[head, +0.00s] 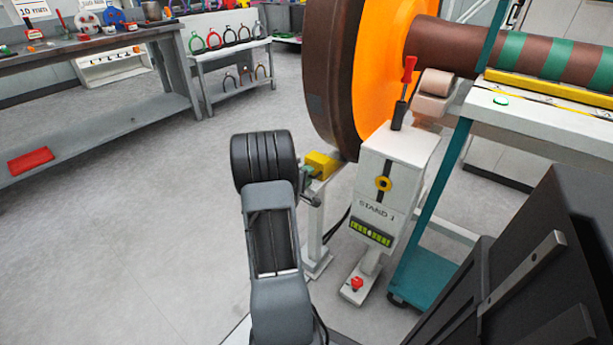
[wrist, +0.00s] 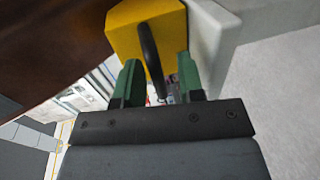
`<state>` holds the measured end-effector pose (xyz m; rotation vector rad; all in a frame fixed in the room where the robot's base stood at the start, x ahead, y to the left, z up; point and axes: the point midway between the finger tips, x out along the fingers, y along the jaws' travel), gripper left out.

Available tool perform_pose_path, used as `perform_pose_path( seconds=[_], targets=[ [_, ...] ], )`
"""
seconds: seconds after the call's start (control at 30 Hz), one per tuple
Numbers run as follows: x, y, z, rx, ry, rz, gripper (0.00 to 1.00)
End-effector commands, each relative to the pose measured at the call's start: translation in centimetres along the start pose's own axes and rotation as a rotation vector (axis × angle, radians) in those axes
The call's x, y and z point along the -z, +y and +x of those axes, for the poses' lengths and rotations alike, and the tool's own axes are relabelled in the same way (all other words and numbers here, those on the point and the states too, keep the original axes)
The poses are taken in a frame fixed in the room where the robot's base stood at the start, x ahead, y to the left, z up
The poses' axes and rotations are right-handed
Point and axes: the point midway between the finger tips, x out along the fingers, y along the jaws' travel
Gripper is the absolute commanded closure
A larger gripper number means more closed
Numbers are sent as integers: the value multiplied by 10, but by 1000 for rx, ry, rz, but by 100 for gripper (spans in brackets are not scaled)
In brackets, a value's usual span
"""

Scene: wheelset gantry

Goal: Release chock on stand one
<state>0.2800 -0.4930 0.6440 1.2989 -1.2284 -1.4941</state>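Stand one (head: 388,175) is a white box on a post, labelled "STAND 1", beside the big wheel. The chock is a yellow block (head: 322,163) at the stand's left side, close to the wheel's lower rim. In the wrist view the yellow block (wrist: 122,32) has a dark curved handle (wrist: 151,52). My gripper (wrist: 158,80) has its two green fingers apart, with the handle passing between them. A gap shows beside the handle, so the fingers do not look closed on it. In the head view my gripper (head: 309,175) is small and partly hidden by my arm.
The orange and brown wheel (head: 380,60) rises behind the stand. A red-handled lever (head: 405,85) stands on the stand's top. A teal-framed table (head: 545,130) is to the right. A workbench (head: 90,60) is at the left back.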

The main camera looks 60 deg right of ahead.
Motion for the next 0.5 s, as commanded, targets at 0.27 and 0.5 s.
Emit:
perform_pose_path(
  seconds=[0.27, 0.5],
  targets=[
    [0, 1, 0, -2, 0, 1, 62],
    [2, 2, -32, -2, 6, -1, 62]
  ],
)
